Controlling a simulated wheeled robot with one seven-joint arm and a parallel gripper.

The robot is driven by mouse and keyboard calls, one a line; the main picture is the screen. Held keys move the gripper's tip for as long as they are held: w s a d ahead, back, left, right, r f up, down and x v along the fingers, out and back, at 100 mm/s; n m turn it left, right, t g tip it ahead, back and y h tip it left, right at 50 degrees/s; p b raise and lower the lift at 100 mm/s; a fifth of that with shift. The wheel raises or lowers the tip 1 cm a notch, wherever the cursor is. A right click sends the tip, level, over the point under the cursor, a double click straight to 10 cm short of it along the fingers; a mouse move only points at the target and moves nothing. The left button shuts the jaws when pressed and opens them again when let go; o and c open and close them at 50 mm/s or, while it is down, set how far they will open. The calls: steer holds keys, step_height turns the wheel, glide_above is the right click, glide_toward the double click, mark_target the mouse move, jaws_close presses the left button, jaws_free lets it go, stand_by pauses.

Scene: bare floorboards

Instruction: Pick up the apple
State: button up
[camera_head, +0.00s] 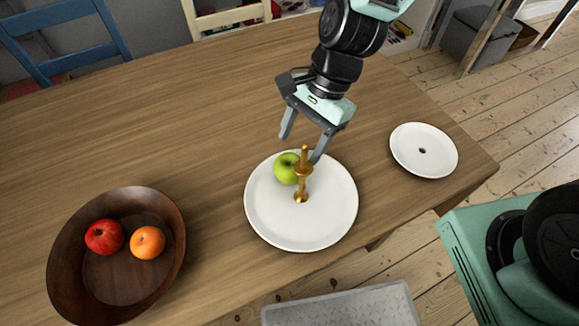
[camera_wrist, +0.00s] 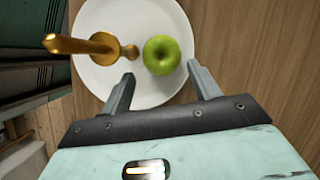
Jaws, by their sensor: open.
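A green apple (camera_head: 286,168) lies on a white plate (camera_head: 270,225) on the wooden table, close beside a brass candlestick-like stand (camera_head: 301,190). A red apple (camera_head: 103,237) lies in a brown wooden bowl (camera_head: 66,270) at the lower left. My gripper (camera_head: 299,148) is open and empty above the far side of the plate. In the wrist view the green apple (camera_wrist: 161,55) shows ahead of the fingers, between their lines (camera_wrist: 161,84), with the brass stand (camera_wrist: 95,46) to its left. I cannot tell the exact height of the fingertips above the apple.
An orange (camera_head: 147,242) lies in the bowl beside the red apple. A small white plate (camera_head: 424,151) with a dark spot at its centre is at the right. The blue chair (camera_head: 66,45) and a cream chair (camera_head: 232,17) stand behind the table. The table's left middle is clear.

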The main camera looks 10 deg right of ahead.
mark_target(293, 159)
steer(key=shift+x, duration=3.25)
steer(key=c, duration=0.7)
